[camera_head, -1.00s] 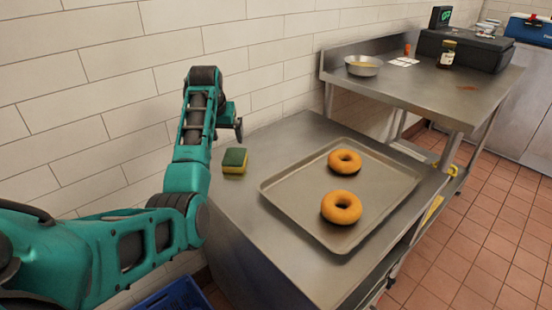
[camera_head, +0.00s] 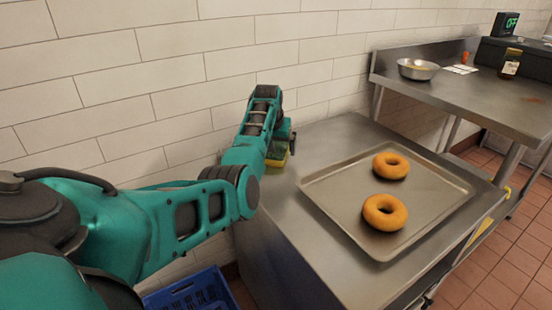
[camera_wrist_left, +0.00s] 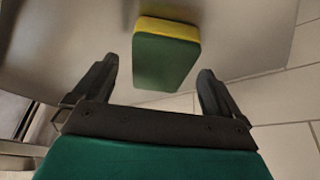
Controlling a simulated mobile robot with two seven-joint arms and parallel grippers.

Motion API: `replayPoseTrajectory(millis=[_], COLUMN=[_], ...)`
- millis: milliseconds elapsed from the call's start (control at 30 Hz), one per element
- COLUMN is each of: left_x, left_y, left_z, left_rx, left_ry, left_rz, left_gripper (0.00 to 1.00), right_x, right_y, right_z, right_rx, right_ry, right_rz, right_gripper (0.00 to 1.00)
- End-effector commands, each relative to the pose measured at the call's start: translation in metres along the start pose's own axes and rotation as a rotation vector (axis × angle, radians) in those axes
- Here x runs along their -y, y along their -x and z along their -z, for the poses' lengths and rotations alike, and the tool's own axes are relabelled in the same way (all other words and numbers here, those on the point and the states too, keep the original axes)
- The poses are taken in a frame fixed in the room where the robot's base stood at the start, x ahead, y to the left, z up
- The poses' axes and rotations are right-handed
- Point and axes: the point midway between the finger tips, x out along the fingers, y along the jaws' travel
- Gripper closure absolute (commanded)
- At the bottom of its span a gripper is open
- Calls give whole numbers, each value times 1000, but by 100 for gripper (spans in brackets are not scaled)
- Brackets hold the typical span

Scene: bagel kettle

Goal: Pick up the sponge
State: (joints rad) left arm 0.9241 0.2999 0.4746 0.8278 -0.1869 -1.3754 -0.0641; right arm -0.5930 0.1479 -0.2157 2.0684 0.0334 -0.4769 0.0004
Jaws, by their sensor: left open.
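The sponge (camera_head: 278,158) is green and yellow and lies on the steel table near the wall. In the head view my left gripper (camera_head: 284,140) is above it and hides most of it. In the left wrist view the whole sponge (camera_wrist_left: 166,55) shows, green side facing the camera and a yellow band along its far edge. My left gripper (camera_wrist_left: 158,88) is open there, with one finger to each side of the sponge and the sponge mostly beyond the fingertips. Nothing is held. My right gripper is not in view.
A metal tray (camera_head: 333,212) with two bagels (camera_head: 385,212) lies right of the sponge. The tiled wall (camera_head: 150,75) runs close behind the sponge. A blue crate (camera_head: 195,292) is on the floor at the left. A second steel table (camera_head: 450,92) with a bowl (camera_head: 418,69) stands farther right.

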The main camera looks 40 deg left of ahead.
Motion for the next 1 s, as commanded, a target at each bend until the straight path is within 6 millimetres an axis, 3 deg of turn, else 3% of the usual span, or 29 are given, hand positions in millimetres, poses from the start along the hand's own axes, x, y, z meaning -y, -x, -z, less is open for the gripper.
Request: replayPoseTrajectory(millis=[200, 1000], left_x=[1, 1], left_y=[-16, -20], left_z=[1, -2], left_rx=[-2, -1], left_ry=[1, 0], left_rz=[0, 1], left_gripper=[1, 1], right_x=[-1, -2], right_y=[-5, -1], right_z=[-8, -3], right_rx=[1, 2], right_ry=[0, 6], right_rz=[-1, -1], right_gripper=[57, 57])
